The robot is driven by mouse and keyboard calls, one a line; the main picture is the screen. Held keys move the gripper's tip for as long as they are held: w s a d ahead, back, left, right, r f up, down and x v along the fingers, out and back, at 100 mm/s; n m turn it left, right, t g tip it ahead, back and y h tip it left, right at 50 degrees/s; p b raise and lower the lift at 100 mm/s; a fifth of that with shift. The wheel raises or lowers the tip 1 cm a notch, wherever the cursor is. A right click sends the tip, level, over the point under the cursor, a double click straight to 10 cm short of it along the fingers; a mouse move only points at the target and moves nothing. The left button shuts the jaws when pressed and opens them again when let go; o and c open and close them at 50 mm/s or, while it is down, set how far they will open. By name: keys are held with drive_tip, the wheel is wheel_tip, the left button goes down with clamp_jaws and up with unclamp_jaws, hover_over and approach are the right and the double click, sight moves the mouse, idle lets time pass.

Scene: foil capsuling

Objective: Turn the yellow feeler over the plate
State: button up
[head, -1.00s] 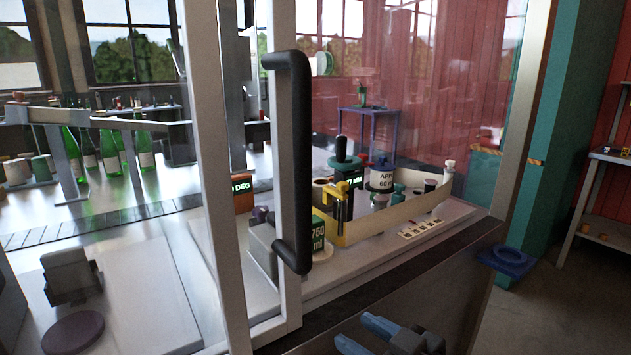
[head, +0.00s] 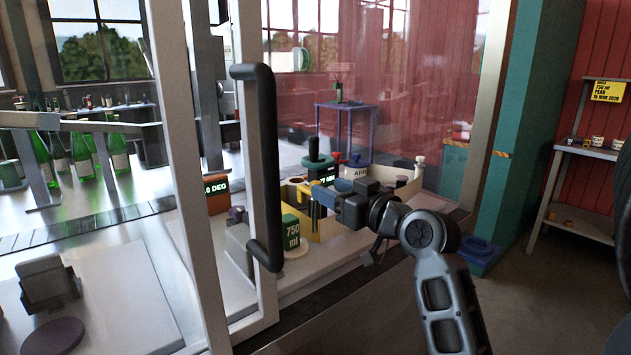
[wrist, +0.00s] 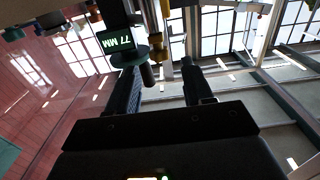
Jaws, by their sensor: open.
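The yellow feeler (head: 316,211) shows in the head view as a small yellow piece by a dark post, partly hidden behind my fingers. I cannot tell whether this is the task's plate.
A black display (head: 325,175) reading "77 MM" stands behind my fingers; it also shows in the wrist view (wrist: 108,45). A cream-walled tray (head: 410,190) holds several items. A door frame with a black handle (head: 262,165) stands left of my gripper. An orange display (head: 216,192) stands further left.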

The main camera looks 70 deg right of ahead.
sight(309, 193)
drive_tip(key=p+x, duration=0.1)
drive_tip(key=x, duration=0.4)
drive_tip(key=shift+w+d, duration=0.1)
drive_tip(key=shift+w, duration=0.25)
drive_tip(key=shift+c, duration=0.2)
drive_tip(key=c, duration=0.9)
